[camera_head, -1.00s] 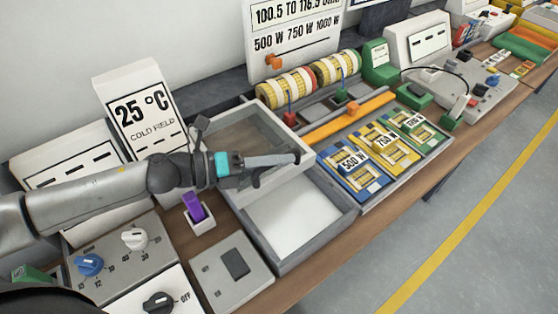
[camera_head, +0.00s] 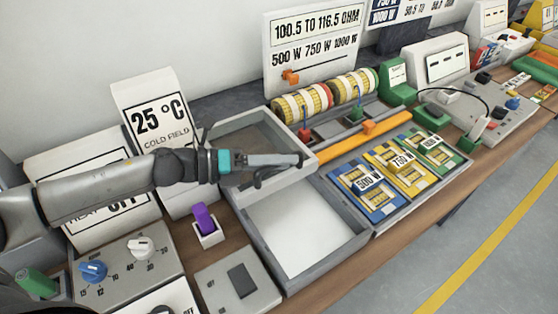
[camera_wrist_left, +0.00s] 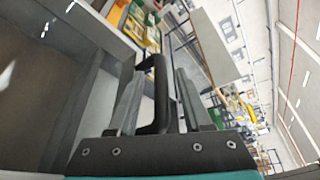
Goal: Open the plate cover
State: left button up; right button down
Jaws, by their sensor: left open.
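The plate cover (camera_head: 215,127) is a grey, shallow, box-like lid, raised and tilted open at the back of the station. Below it lies the open grey base with a white plate surface (camera_head: 300,232). My left gripper (camera_head: 292,159) is at the cover's front right side. In the left wrist view, a black bar handle (camera_wrist_left: 160,92) stands between the two open fingers (camera_wrist_left: 158,100). Whether either finger touches the handle, I cannot tell. The arm and gripper hide part of the cover in the head view. My right gripper is out of view.
A purple switch (camera_head: 203,217) stands just left of the base. A control box with blue and white knobs (camera_head: 126,268) is at lower left. Blue, yellow and green trays (camera_head: 402,168) lie to the right, with an orange bar (camera_head: 366,129) behind. The floor beyond the bench front is clear.

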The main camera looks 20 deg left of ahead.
pick_arm(q)
jog(key=shift+v, duration=2.3)
jog(key=v, duration=0.3)
jog(key=shift+s, duration=0.1)
jog(key=p+v, duration=0.3)
jog(key=v, duration=0.4)
jog(key=shift+a, duration=0.25)
jog(key=shift+s+r, duration=0.1)
jog(key=shift+r, duration=0.05)
jog(key=shift+d, duration=0.1)
